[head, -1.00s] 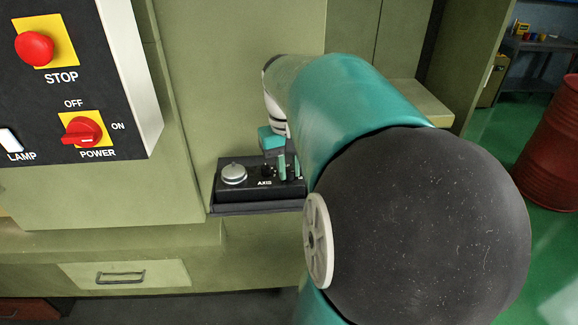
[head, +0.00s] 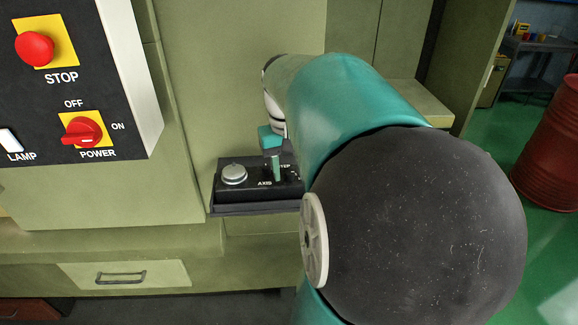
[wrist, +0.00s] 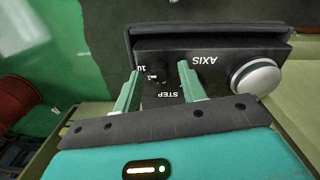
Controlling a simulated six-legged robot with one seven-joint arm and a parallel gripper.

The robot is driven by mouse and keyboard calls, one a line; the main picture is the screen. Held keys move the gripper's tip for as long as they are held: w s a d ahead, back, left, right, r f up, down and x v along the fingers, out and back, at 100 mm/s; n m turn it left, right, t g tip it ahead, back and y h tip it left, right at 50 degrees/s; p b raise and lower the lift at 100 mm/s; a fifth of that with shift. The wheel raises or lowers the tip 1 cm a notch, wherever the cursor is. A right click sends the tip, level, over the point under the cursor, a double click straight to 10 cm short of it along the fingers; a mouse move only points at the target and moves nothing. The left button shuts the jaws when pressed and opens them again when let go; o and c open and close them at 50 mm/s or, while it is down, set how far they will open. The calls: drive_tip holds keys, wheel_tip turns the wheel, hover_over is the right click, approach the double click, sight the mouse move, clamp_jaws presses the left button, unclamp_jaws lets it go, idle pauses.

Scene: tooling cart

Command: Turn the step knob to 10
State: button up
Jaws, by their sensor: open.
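The black control box (head: 222,195) has a silver round button at its left and the labels AXIS and STEP on its top. In the wrist view the box (wrist: 290,38) appears upside down, with the STEP label and a "10" mark near my fingers. The step knob (wrist: 160,76) is a small dark shape between the fingertips; its pointer setting is too small to read. My gripper (wrist: 159,69) is open, its two teal fingers apart on either side of that area. In the head view my gripper (head: 275,172) is over the box's right part; a finger hides the axis knob.
The silver button (head: 234,173) also shows in the wrist view (wrist: 255,77), right of the fingers. A panel with a red STOP button (head: 34,48) and red POWER switch (head: 83,131) stands at left. A red drum (head: 550,150) stands far right.

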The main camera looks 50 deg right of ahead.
sight(286, 173)
drive_tip(key=shift+r, duration=0.1)
wheel_tip(286, 173, up, 14)
drive_tip(key=shift+w+a, duration=0.15)
drive_tip(key=shift+a, duration=0.1)
drive_tip(key=shift+a+f, duration=0.1)
drive_tip(key=shift+f, duration=0.15)
idle(0.4)
